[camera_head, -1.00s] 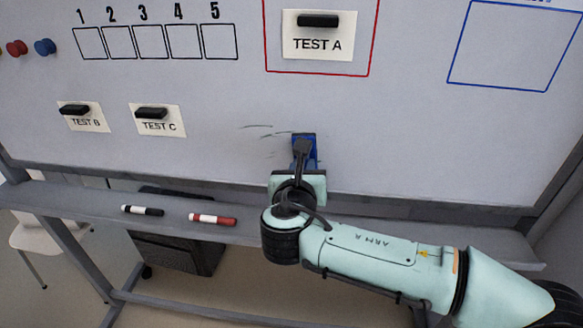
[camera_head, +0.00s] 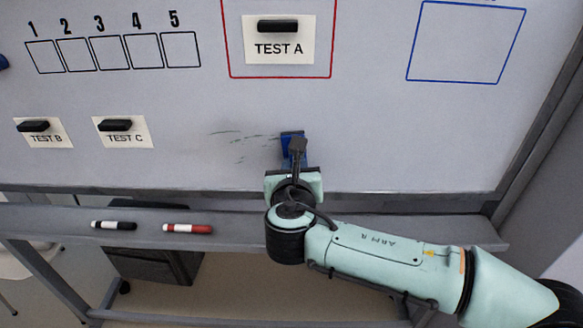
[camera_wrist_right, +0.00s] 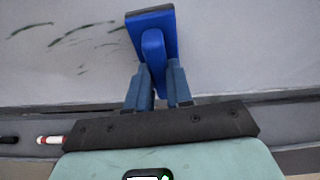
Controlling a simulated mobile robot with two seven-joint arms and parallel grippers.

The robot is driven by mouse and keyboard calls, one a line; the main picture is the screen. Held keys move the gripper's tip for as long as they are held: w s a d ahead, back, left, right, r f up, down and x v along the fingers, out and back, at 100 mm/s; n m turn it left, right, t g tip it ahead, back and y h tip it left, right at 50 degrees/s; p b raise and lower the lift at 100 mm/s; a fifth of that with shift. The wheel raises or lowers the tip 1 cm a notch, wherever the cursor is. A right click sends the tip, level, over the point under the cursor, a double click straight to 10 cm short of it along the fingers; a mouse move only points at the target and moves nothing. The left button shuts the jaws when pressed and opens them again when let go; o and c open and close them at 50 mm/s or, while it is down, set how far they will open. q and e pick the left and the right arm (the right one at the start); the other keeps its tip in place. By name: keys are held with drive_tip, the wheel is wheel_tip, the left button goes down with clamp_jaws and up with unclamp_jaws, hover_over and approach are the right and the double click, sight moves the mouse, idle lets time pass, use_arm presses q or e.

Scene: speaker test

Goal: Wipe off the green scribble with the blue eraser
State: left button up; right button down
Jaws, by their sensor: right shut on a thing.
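The blue eraser (camera_head: 292,143) is against or very near the lower part of the whiteboard (camera_head: 360,140); contact cannot be told. My right gripper (camera_head: 297,160) is shut on its handle. The right wrist view shows the blue eraser (camera_wrist_right: 151,32) with its handle between the two fingers of my right gripper (camera_wrist_right: 153,75). The green scribble (camera_head: 245,136) shows as a few thin, broken dark green strokes just left of the eraser. In the right wrist view the strokes (camera_wrist_right: 75,38) lie left of the eraser. My left gripper is not in view.
A tray ledge (camera_head: 60,229) runs below the board, holding a black marker (camera_head: 113,225) and a red marker (camera_head: 187,229). Cards TEST A (camera_head: 279,50), TEST B (camera_head: 43,139) and TEST C (camera_head: 125,138) carry black magnets. The board right of the eraser is clear.

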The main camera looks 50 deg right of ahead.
drive_tip(key=shift+w+a+r+p, duration=0.2)
drive_tip(key=shift+w+a+p, duration=0.4)
drive_tip(key=shift+w+a, duration=0.75)
drive_tip(key=shift+w+a+r+p, duration=0.2)
drive_tip(key=shift+w+a+p, duration=0.4)
drive_tip(key=shift+w+a, duration=0.75)
